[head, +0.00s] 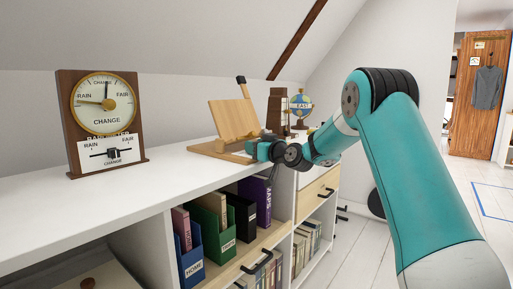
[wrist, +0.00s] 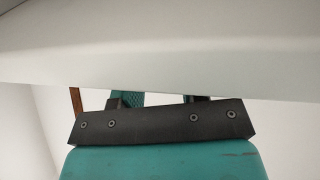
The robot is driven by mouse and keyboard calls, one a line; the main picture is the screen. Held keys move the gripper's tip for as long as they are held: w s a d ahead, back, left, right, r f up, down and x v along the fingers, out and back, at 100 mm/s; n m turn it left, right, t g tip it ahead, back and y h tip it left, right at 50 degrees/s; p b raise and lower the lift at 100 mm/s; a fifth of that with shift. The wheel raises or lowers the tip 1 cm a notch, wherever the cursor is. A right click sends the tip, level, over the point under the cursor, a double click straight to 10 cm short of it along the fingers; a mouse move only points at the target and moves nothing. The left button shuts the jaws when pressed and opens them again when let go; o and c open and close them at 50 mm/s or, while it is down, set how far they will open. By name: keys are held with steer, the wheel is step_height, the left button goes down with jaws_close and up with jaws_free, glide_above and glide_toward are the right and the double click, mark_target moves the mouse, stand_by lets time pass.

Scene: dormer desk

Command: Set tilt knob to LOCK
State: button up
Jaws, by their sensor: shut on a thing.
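A wooden tilting stand (head: 233,119) sits on the white shelf top in the head view, its board leaning up from a flat base. My gripper (head: 254,150) is at the front right edge of this base, reaching in from the right. It is shut on a part there that I take to be the tilt knob. The knob and any LOCK mark are hidden behind my gripper. In the wrist view my gripper (wrist: 160,101) shows only as finger roots behind a black plate; the fingertips are hidden.
A barometer (head: 104,122) with its own black knob (head: 113,154) stands at the left. A small globe (head: 300,106) and a dark wooden object (head: 277,111) stand behind my gripper. Below are book files (head: 211,230). The shelf top (head: 165,183) between barometer and stand is clear.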

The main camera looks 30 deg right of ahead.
steer(key=o, duration=0.9)
steer(key=shift+s, duration=0.1)
steer(key=shift+s, duration=0.1)
steer(key=s, duration=0.5)
steer(key=s+d, duration=0.1)
steer(key=s, duration=0.5)
steer(key=s+d+b, duration=0.1)
steer(key=s, duration=0.5)
steer(key=shift+d, duration=0.25)
